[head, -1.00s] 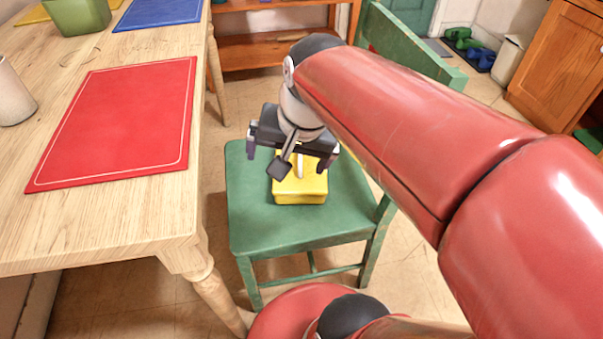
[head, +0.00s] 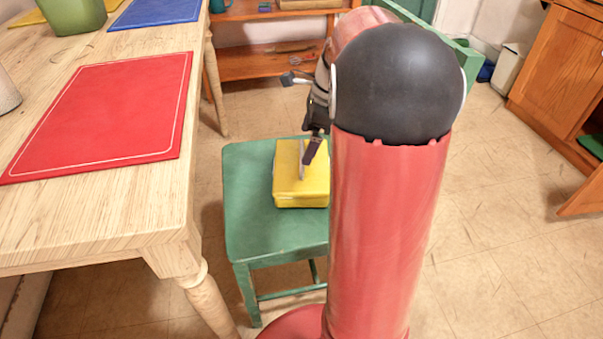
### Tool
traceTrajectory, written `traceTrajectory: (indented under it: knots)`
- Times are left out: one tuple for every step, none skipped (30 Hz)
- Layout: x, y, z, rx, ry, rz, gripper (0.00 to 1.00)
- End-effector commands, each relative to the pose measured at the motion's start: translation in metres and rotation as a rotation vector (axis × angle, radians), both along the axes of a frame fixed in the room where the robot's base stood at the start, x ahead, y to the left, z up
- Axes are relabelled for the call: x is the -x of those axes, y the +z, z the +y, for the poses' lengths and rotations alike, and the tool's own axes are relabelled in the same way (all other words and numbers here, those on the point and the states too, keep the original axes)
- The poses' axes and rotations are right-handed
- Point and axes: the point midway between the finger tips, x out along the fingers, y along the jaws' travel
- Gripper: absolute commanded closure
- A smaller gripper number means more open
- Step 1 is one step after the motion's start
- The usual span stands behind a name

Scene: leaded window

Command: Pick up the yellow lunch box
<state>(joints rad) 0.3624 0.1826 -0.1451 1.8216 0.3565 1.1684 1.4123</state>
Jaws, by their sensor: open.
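The yellow lunch box (head: 288,184) sits on the seat of the green chair (head: 248,218), with a pale handle on its lid. My arm hides its right side. My gripper (head: 312,150) is at the lunch box's upper right as seen from the head, with one dark finger showing in front of the lid. The other finger is hidden behind my arm. The gripper is open and holds nothing that I can see. Whether the finger touches the box or handle I cannot tell.
A wooden table (head: 120,215) with a red mat (head: 105,115), a blue mat (head: 155,14) and a green container (head: 72,14) stands left of the chair. A wooden shelf (head: 262,64) is behind. A wooden cabinet (head: 560,70) stands at right. The floor at right is clear.

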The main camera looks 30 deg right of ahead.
Motion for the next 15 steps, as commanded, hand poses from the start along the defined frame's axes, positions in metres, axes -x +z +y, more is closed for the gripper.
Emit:
traceTrajectory:
  knots:
    - [-0.002,-0.010,0.004,-0.001,0.002,0.002,0.00]
    - [-0.003,-0.014,0.005,-0.001,0.002,0.002,0.00]
    - [-0.004,-0.019,0.007,-0.001,0.002,0.002,0.00]
    - [-0.004,-0.023,0.007,0.000,0.002,0.000,0.00]
    - [-0.004,-0.025,0.008,-0.001,0.003,0.000,0.00]
    - [-0.005,-0.027,0.009,0.000,0.003,-0.001,0.00]
    - [-0.005,-0.029,0.009,0.000,0.004,-0.002,0.00]
    - [-0.005,-0.029,0.009,0.000,0.004,-0.002,0.00]
    - [-0.006,-0.030,0.010,0.001,0.003,-0.003,0.00]
    - [-0.006,-0.030,0.010,0.001,0.003,-0.003,0.00]
    - [-0.006,-0.030,0.010,0.002,0.004,-0.003,0.00]
    - [-0.006,-0.029,0.010,0.002,0.004,-0.003,0.00]
    - [-0.006,-0.029,0.010,0.002,0.004,-0.003,0.00]
    - [-0.005,-0.029,0.010,0.002,0.004,-0.003,0.00]
    - [-0.005,-0.029,0.010,0.002,0.004,-0.003,0.04]
